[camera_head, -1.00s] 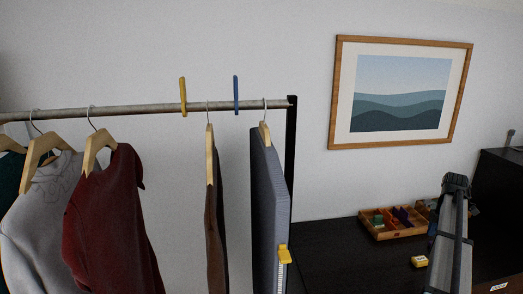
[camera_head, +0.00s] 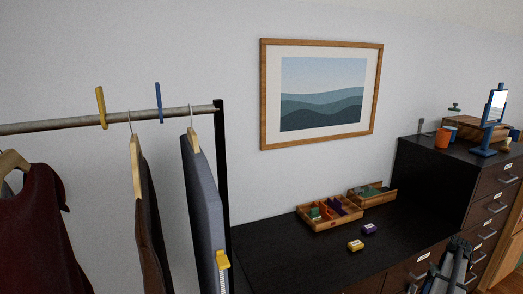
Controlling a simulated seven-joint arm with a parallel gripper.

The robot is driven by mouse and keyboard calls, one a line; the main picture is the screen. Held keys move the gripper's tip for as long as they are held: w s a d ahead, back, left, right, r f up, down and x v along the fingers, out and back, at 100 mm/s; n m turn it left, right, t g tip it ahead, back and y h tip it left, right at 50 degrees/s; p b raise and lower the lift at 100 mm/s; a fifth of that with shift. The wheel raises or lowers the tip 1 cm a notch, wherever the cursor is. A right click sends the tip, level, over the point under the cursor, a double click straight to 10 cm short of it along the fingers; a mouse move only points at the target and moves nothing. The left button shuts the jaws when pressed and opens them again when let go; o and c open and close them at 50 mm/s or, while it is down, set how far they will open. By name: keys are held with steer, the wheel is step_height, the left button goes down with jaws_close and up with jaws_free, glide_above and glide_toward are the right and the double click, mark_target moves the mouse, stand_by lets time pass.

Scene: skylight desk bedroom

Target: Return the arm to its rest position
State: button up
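Part of my arm (camera_head: 448,268) shows at the bottom right of the head view, in front of the dark drawer fronts. It is grey and black, and its upper end stands just below the desk's front edge. I make out no gripper fingers in this view, and the rest of the arm lies below the picture edge.
A clothes rail (camera_head: 60,125) with hanging garments stands at the left. The black desk (camera_head: 290,265) holds a wooden divided tray (camera_head: 330,223), a yellow box (camera_head: 355,245) and a purple box (camera_head: 369,229). A dark drawer cabinet (camera_head: 430,165) stands at the right.

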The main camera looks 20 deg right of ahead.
steer(key=s+a+f+m+y, duration=0.1)
steer(key=s+a+f+m, duration=0.1)
steer(key=a+f, duration=0.3)
steer(key=s+a+f+m+y, duration=0.1)
steer(key=s+a+f, duration=0.2)
steer(key=f, duration=0.4)
steer(key=w+a+f+g, duration=0.1)
steer(key=a+f, duration=0.3)
steer(key=a, duration=0.4)
steer(key=w+a+f+n, duration=0.15)
steer(key=a+f, duration=0.25)
steer(key=a, duration=0.4)
steer(key=w+a+f+g, duration=0.15)
steer(key=a+f, duration=0.25)
steer(key=a, duration=0.4)
steer(key=s+a+f+n+g+h, duration=0.1)
steer(key=s+a+f+n, duration=0.1)
steer(key=a, duration=0.9)
steer(key=s+a+f+n+g+h, duration=0.1)
steer(key=s+a+n, duration=0.3)
steer(key=a, duration=0.8)
steer(key=s+a+f+n+g+h, duration=0.2)
steer(key=s+a+f+n+h, duration=0.1)
steer(key=a, duration=0.9)
steer(key=shift+s+f+n, duration=0.15)
steer(key=shift+s+n, duration=0.4)
steer(key=shift+n, duration=0.3)
